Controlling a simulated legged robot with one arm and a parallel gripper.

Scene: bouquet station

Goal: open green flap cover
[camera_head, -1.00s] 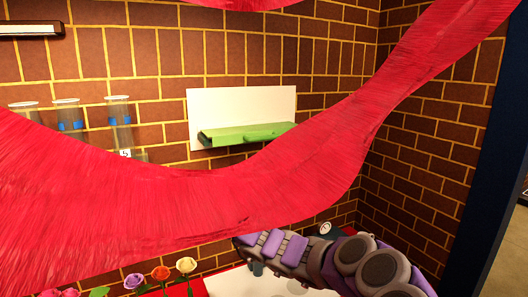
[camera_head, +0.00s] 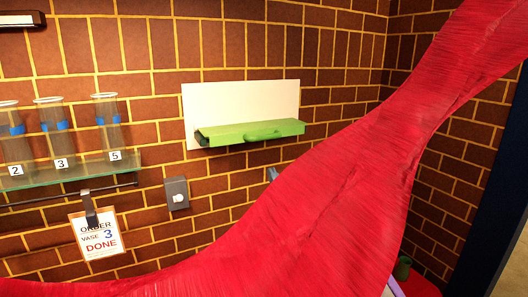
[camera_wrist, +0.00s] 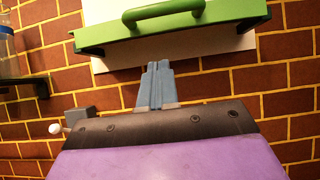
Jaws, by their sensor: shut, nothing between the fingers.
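The green flap cover (camera_head: 225,134) sticks out from a white panel (camera_head: 240,101) on the brick wall and has a green handle (camera_head: 264,136) at its front. In the wrist view the flap (camera_wrist: 225,14) and its handle (camera_wrist: 163,12) are at the top. My gripper (camera_wrist: 157,68) is shut and empty, with its blue-grey fingertips just below the flap in that picture; whether they touch it I cannot tell. In the head view only a small bit of the gripper (camera_head: 272,174) shows below the flap; red cloth hides most of the arm.
Red cloth (camera_head: 330,205) hangs across the head view. Numbered glass tubes (camera_head: 109,124) stand on a glass shelf (camera_head: 75,172) at left. Below are an order sheet (camera_head: 99,236) and a grey switch box (camera_head: 176,193), which stands near the gripper in the wrist view.

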